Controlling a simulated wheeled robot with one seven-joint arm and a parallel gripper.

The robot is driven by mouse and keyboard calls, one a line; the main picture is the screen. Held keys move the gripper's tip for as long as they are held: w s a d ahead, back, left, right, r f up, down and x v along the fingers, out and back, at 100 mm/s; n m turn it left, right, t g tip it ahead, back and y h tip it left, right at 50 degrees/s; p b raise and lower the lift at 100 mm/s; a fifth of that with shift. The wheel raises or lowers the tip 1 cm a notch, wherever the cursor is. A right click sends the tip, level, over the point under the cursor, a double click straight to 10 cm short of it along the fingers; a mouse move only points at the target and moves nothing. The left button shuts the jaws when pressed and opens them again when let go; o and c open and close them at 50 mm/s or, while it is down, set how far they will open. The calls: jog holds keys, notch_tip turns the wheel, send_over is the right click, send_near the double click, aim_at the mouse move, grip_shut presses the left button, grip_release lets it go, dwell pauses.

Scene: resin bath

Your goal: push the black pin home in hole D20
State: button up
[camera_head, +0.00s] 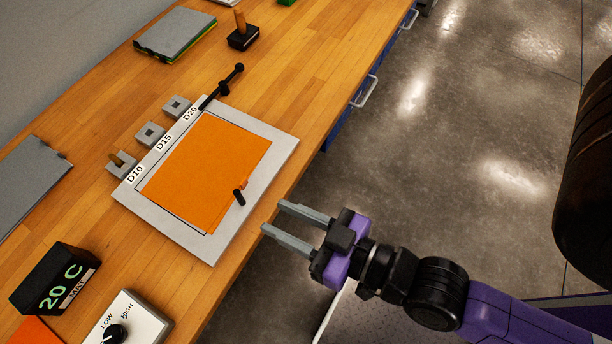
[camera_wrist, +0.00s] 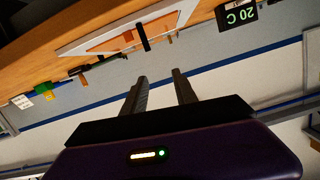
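The D20 label (camera_head: 190,114) is at the upper left edge of a pale tray (camera_head: 282,146) filled with orange. Beside it is a grey block (camera_head: 177,106) with a dark square hole, which looks empty. A short black peg (camera_head: 239,197) sticks up at the tray's right side; I cannot tell whether it is the black pin. It seems to be the dark bar (camera_wrist: 143,36) in the wrist view. A black rod with knobs (camera_head: 223,87) lies at the tray's upper corner. My gripper (camera_head: 272,215) is open and empty, right of the tray, past the bench edge.
The D15 block (camera_head: 150,134) looks empty; the D10 block (camera_head: 122,163) has a brown pin in it. A brown peg in a black base (camera_head: 242,34) stands behind. A 20 C display (camera_head: 55,277) and a dial box (camera_head: 126,322) are front left. Drawer handles (camera_head: 366,91) jut from the bench.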

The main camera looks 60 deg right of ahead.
jog(key=shift+o, duration=0.5)
jog(key=s+d+n+g, duration=0.1)
jog(key=s+d, duration=0.3)
jog(key=s, duration=0.4)
jog(key=shift+s+d, duration=0.25)
jog(key=shift+s, duration=0.05)
